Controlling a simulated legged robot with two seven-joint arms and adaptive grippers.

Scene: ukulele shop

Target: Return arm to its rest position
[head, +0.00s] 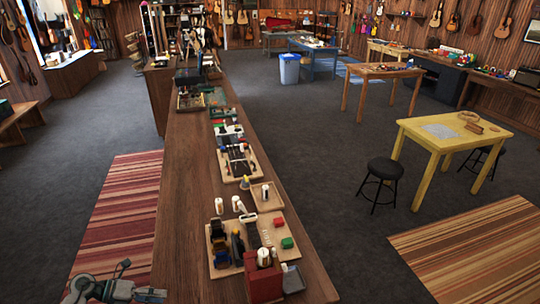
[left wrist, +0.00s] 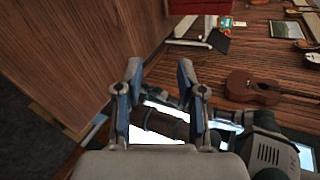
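My left gripper (head: 138,281) shows at the bottom left of the head view, low over the red striped rug and left of the long wooden counter. It is apart from the counter and touches nothing that I can see. In the left wrist view the left gripper (left wrist: 159,70) has its two blue-grey fingers spread apart with nothing held between them. The lower part of the left arm is cut off by the head view's bottom edge. My right gripper is not in either view.
The long wooden counter (head: 182,210) carries trays, bottles, small tools and a red box (head: 263,280) near its front end. A red striped rug (head: 120,210) lies left of it. A yellow table (head: 425,140) and black stool (head: 384,170) stand right. Grey floor between is clear.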

